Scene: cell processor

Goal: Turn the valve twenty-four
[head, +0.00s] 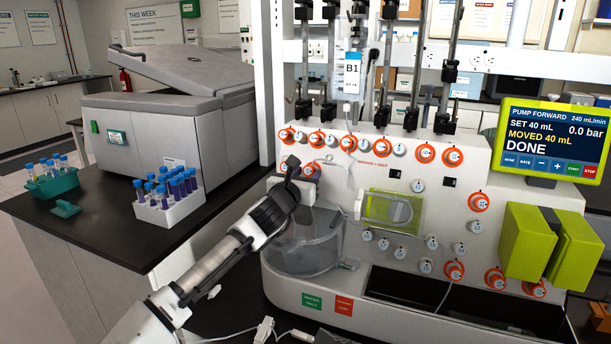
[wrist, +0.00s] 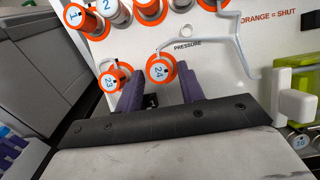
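Valve 24 (wrist: 160,71) is a pale round knob marked 24 with an orange ring around it, on the white panel in the wrist view. My gripper (wrist: 160,73) is open, with its two purple fingers apart. In the picture one finger stands left of valve 24, between it and valve 23 (wrist: 111,80), and the other stands to its right. I cannot tell whether either finger touches the knob or how deep they reach. In the head view my gripper (head: 293,168) is at the panel's left side and hides part of the valves there.
The panel reads "ORANGE = SHUT" (wrist: 268,18). A bent pale tube (wrist: 235,42) runs close right of valve 24. A clear vessel (head: 305,245) stands below my gripper. A rack of capped tubes (head: 168,211) is on the bench at left. The green screen (head: 548,142) reads DONE.

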